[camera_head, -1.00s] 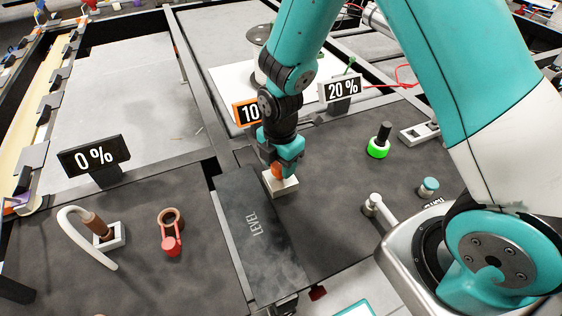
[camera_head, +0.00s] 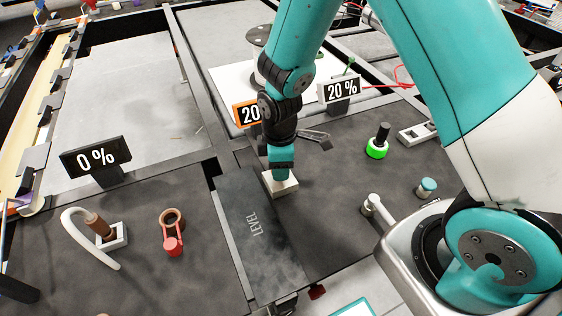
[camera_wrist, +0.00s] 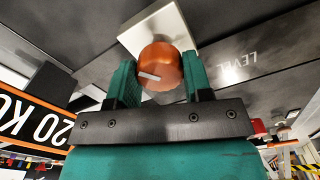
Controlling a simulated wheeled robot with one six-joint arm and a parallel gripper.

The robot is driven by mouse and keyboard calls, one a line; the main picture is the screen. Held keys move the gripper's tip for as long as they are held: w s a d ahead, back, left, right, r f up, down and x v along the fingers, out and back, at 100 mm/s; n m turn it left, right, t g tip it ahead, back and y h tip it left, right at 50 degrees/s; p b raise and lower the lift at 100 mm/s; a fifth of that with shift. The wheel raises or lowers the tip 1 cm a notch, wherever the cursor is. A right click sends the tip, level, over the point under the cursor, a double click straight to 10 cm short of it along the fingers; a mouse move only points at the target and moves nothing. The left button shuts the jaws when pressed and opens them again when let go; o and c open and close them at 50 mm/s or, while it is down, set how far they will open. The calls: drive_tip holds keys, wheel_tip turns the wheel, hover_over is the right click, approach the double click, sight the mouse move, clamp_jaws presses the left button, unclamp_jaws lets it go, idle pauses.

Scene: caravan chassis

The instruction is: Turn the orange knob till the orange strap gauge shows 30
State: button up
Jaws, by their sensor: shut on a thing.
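The orange knob (camera_wrist: 161,66) sits on a pale square base (camera_wrist: 160,28) in the wrist view, with a white mark on its face. My gripper (camera_wrist: 160,80) has its two teal fingers on either side of the knob, shut on it. In the head view my gripper (camera_head: 281,176) points down at the pale base (camera_head: 282,186) and hides the knob. The orange strap gauge (camera_head: 249,114) reads 20 in the head view, partly covered by my arm. In the wrist view the orange-framed gauge (camera_wrist: 36,122) shows "20 K", upside down and cut off.
A dark panel marked LEVEL (camera_head: 256,225) lies beside the base. A white gauge (camera_head: 342,90) reads 20 %, and a black one (camera_head: 96,157) reads 0 %. A green-ringed black knob (camera_head: 378,143) and a red-handled part (camera_head: 172,236) stand clear of my gripper.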

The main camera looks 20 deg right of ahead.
drive_tip(key=m, duration=0.7)
drive_tip(key=shift+p, duration=0.3)
idle(0.4)
drive_tip(key=o, duration=0.9)
wheel_tip(320, 180, up, 18)
drive_tip(key=shift+f, duration=0.25)
drive_tip(key=s+a+r+y, duration=0.1)
drive_tip(key=s+r, duration=0.1)
drive_tip(key=s, duration=0.4)
drive_tip(key=s+a+r+y, duration=0.1)
drive_tip(key=s+a+r, duration=0.1)
drive_tip(key=s, duration=0.4)
drive_tip(key=s+a+r+y, duration=0.1)
drive_tip(key=s+r+y, duration=0.1)
drive_tip(key=s+r, duration=0.2)
drive_tip(key=shift+s+a+r, duration=0.1)
drive_tip(key=shift+s, duration=0.55)
drive_tip(key=shift+s+a+r, duration=0.1)
drive_tip(key=shift+s, duration=0.55)
